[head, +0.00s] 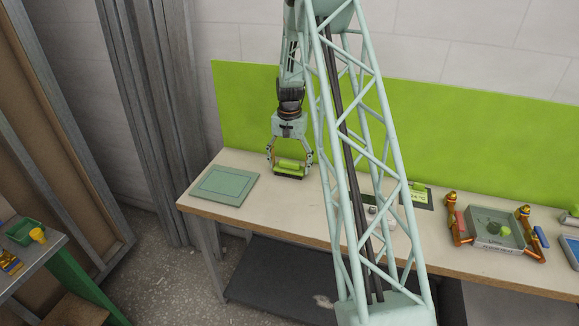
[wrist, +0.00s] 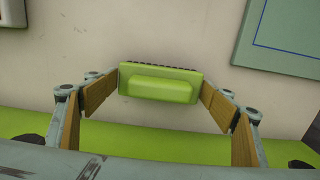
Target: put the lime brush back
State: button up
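The lime brush (head: 290,168) is a lime block with a raised grip and dark bristles along its underside. My gripper (head: 290,161) points down over the left part of the bench and is shut on the brush. In the wrist view, the wood-faced fingers of my gripper (wrist: 161,83) meet the two short ends of the lime brush (wrist: 160,88), its grip facing the camera. I cannot tell whether the bristles touch the bench top. A flat green panel with an outlined rectangle (head: 222,186) lies left of the brush; its corner shows in the wrist view (wrist: 285,32).
The bench (head: 275,215) has bare top around the brush. Right of my column are a dark-edged board with lime parts (head: 418,193) and a grey tray (head: 490,240) with orange fittings. A lime back panel (head: 460,140) stands behind. A side table (head: 30,262) is at far left.

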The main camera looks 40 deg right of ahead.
aim_at(289, 161)
jog(key=shift+o, duration=1.4)
jog(key=shift+r, duration=0.2)
notch_tip(289, 161, up, 11)
jog(key=shift+r+p, duration=0.2)
jog(key=shift+p, duration=0.3)
jog(key=shift+r, duration=0.3)
